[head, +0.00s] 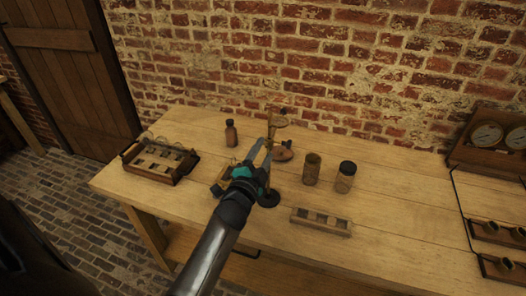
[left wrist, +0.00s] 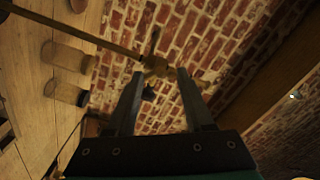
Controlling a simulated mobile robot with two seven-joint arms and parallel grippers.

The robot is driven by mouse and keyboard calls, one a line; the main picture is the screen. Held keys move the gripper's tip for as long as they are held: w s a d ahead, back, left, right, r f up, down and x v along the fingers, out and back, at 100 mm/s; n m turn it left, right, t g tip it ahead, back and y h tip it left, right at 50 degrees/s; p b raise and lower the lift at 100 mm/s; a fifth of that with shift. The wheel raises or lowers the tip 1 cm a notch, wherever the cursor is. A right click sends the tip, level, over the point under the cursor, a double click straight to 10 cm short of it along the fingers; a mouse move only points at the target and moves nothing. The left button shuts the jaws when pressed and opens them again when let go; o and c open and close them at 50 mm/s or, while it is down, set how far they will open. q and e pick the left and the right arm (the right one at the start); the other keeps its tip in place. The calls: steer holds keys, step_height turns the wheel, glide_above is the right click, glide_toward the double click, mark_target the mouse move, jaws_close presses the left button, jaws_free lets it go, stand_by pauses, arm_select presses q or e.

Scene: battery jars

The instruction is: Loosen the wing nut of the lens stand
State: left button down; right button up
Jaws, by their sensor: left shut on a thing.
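The lens stand has a round dark base (head: 268,198) on the workbench, partly hidden behind my left gripper. Its brass fitting (head: 278,120) shows just past the fingertips. My left gripper (head: 264,146) comes in from the front and reaches up to this fitting. In the left wrist view the brass wing nut (left wrist: 158,68) sits between the two fingertips, and the gripper is shut on it. The stand's thin rod (left wrist: 80,33) runs off to the upper left there. My right gripper is not in view.
A slotted wooden block (head: 320,222) lies in front. A wooden tray (head: 158,160) is at left, a gauge box (head: 490,145) at right.

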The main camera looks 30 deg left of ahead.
arm_select(q)
steer(key=shift+n, duration=0.3)
steer(key=shift+c, duration=1.4)
jaws_free()
steer(key=v, duration=1.5)
steer(key=shift+s+d, duration=0.1)
steer(key=shift+d, duration=0.05)
